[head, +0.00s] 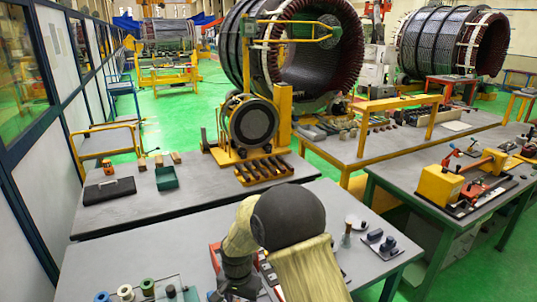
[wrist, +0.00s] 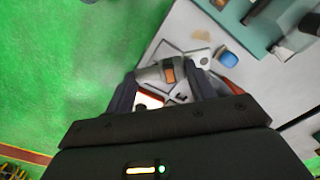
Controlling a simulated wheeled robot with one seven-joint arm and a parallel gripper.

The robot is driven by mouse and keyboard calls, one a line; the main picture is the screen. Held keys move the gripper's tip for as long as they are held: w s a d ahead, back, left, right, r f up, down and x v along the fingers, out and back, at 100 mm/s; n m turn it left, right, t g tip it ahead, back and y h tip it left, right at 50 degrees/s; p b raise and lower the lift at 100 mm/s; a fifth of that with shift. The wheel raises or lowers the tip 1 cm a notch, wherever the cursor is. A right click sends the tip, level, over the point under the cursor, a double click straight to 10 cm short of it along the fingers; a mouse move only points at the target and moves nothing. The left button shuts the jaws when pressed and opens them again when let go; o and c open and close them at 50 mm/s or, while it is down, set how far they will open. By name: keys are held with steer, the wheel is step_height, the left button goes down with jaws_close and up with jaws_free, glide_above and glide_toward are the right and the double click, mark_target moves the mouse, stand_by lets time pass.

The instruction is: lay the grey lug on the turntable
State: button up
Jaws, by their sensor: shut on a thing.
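My gripper (wrist: 166,84) shows in the wrist view, its two dark fingers closed on a grey piece with an orange-brown patch (wrist: 168,73), which I take for the grey lug. The lug lies crosswise between the fingertips, with a pale surface and the green floor beyond it. In the head view my own arm covers the middle of the near table, and I cannot make out the lug there.
The near grey table (head: 330,195) holds several spools (head: 126,292) at front left and a plate with dark blocks (head: 380,243) at right. In the wrist view a blue piece (wrist: 228,58) and a teal machine (wrist: 285,25) are at upper right. Green floor lies left.

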steer(key=d+f+n+b, duration=0.1)
steer(key=d+f+n, duration=0.1)
steer(key=d+f, duration=0.6)
steer(key=d+f+n+b, duration=0.1)
steer(key=d+f, duration=0.7)
steer(key=d, duration=0.7)
steer(key=shift+n, duration=0.4)
steer(key=shift+s, duration=0.1)
steer(key=s+f, duration=0.4)
steer(key=f, duration=1.1)
